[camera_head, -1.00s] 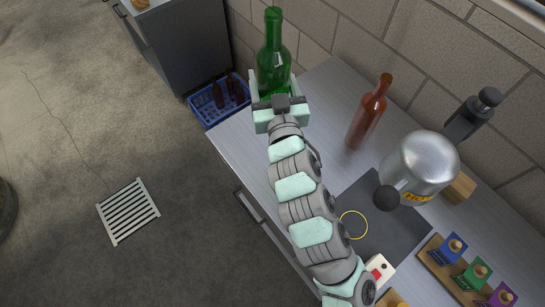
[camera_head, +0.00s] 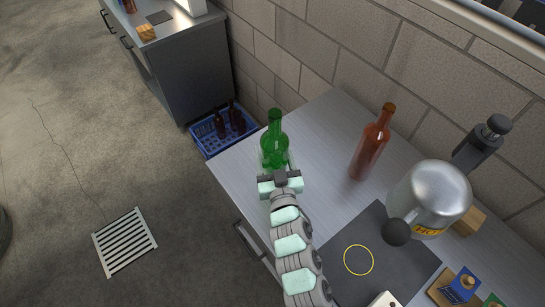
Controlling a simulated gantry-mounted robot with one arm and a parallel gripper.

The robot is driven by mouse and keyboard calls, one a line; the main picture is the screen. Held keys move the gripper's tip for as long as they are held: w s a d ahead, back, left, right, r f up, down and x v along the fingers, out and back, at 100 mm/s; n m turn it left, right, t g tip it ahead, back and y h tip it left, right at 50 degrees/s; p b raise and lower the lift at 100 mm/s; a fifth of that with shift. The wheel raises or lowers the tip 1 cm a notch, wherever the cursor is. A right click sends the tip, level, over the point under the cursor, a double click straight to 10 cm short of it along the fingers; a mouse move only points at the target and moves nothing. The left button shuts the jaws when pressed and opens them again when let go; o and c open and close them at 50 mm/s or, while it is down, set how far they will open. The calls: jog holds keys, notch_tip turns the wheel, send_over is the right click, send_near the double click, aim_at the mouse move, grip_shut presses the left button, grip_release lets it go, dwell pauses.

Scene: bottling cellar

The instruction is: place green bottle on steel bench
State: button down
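The green bottle (camera_head: 274,148) is upright at the far left end of the steel bench (camera_head: 318,122).
A brown bottle (camera_head: 370,150) stands to the right. A blue crate (camera_head: 212,146) with bottles sits on the floor to the left. The bench between the two bottles is clear.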

jog(key=shift+f, duration=1.25)
jog(key=shift+f, duration=0.1)
jog(key=shift+c, duration=1.6)
grip_release()
jog(key=shift+f, duration=0.1)
